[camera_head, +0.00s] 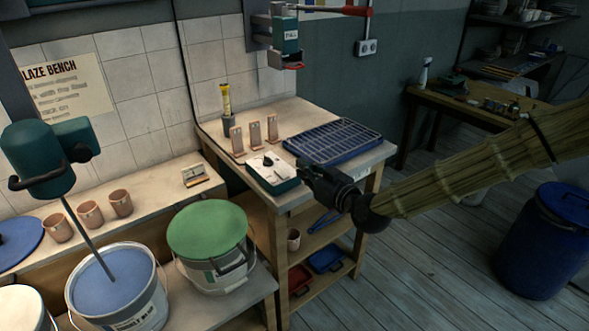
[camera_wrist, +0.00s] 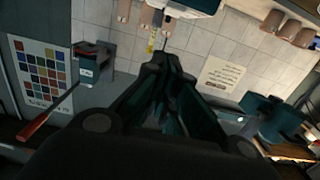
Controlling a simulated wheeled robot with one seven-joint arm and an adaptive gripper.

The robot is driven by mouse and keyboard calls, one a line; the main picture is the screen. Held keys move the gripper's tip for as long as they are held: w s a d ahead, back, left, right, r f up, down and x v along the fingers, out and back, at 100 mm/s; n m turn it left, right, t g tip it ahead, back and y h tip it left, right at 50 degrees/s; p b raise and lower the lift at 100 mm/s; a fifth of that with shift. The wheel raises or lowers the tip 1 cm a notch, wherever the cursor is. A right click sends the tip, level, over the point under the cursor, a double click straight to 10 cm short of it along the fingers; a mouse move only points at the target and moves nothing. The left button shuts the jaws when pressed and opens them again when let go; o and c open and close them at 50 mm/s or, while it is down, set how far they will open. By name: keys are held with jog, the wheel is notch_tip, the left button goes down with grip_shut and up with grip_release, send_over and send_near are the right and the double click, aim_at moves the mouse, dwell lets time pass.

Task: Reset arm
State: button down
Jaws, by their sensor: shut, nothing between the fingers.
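My gripper (camera_head: 307,172) is at the end of my arm, which comes in from the right in the head view. It is black and shut with nothing in it. It hangs beside the white box with a dark knob (camera_head: 272,170) on the bench and in front of the blue rack tray (camera_head: 335,141). I cannot tell whether it touches the box. In the wrist view my gripper (camera_wrist: 160,62) fills the middle, with its fingers together and pointing towards the tiled wall.
Three upright clay tiles (camera_head: 254,135) and a yellow-topped bottle (camera_head: 226,99) stand on the bench (camera_head: 371,160). A green-lidded bucket (camera_head: 208,230), a bucket of blue glaze (camera_head: 118,290) and several clay cups are at left. A blue barrel (camera_head: 540,250) stands at right. The floor between is clear.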

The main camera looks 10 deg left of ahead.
jog(key=s+d+f+m+g+h, duration=0.2)
jog(key=s+d+f, duration=0.3)
jog(key=f, duration=0.5)
jog(key=s+d+f+m+g+h, duration=0.15)
jog(key=s+d+f, duration=0.25)
jog(key=s+f, duration=0.45)
jog(key=s+d+f+m+g+h, duration=0.25)
jog(key=s+d+f, duration=0.2)
jog(key=f, duration=0.65)
jog(key=s+d+f+m+g+h, duration=0.2)
jog(key=s+d+f, duration=0.5)
jog(key=s+d, duration=0.4)
jog(key=s+d+f+m+g+h, duration=0.2)
jog(key=s+d+f+h, duration=0.3)
jog(key=s+d, duration=0.5)
jog(key=s+f+g, duration=0.1)
jog(key=s+f, duration=0.1)
jog(key=s, duration=0.2)
jog(key=shift+s+d, duration=0.25)
jog(key=shift+d, duration=0.1)
jog(key=shift+r, duration=0.1)
